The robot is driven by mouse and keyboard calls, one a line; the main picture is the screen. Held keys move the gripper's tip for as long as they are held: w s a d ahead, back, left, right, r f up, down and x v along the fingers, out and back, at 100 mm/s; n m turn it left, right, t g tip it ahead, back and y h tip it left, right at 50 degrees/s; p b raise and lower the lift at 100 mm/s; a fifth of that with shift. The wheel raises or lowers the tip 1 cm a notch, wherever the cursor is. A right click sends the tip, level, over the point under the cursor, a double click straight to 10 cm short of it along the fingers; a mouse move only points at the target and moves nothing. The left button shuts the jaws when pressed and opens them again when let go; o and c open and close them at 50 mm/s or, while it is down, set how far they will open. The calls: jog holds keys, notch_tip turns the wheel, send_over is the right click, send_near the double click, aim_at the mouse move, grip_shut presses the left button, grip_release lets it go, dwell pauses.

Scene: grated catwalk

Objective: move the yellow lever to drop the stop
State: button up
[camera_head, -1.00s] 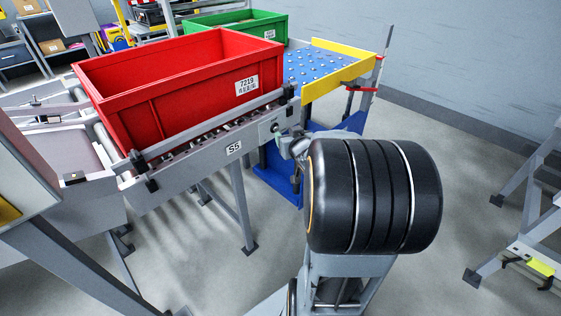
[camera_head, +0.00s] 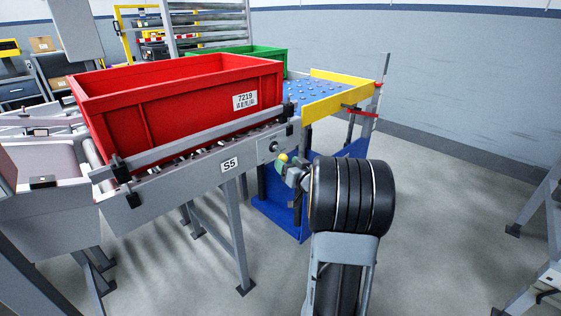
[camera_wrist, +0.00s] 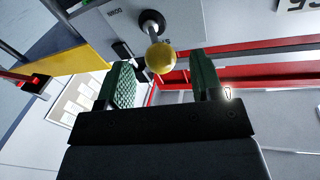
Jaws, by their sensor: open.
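In the head view the knob (camera_head: 283,158) shows small, at the conveyor's right end beside my gripper. My gripper (camera_wrist: 163,72) is open, its two green fingers spread on either side of the knob's line. The knob appears between and just beyond the fingertips, with no clear contact. In the head view my gripper (camera_head: 289,168) is small and partly hidden by my black wrist. The stop itself cannot be made out clearly.
A red crate (camera_head: 180,110) labelled 7219 sits on the roller conveyor (camera_head: 205,168) marked S5. A blue ball-transfer table (camera_head: 318,92) with a yellow rail (camera_head: 335,103) adjoins it at right. A green crate (camera_head: 262,52) stands behind. Open floor lies at right.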

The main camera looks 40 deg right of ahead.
aim_at(280, 154)
jog(key=shift+w+d+b, duration=0.2)
jog(key=shift+w+b, duration=0.3)
jog(key=shift+w, duration=2.1)
jog(key=shift+c, duration=0.3)
jog(key=c, duration=0.8)
jog(key=shift+c, duration=0.2)
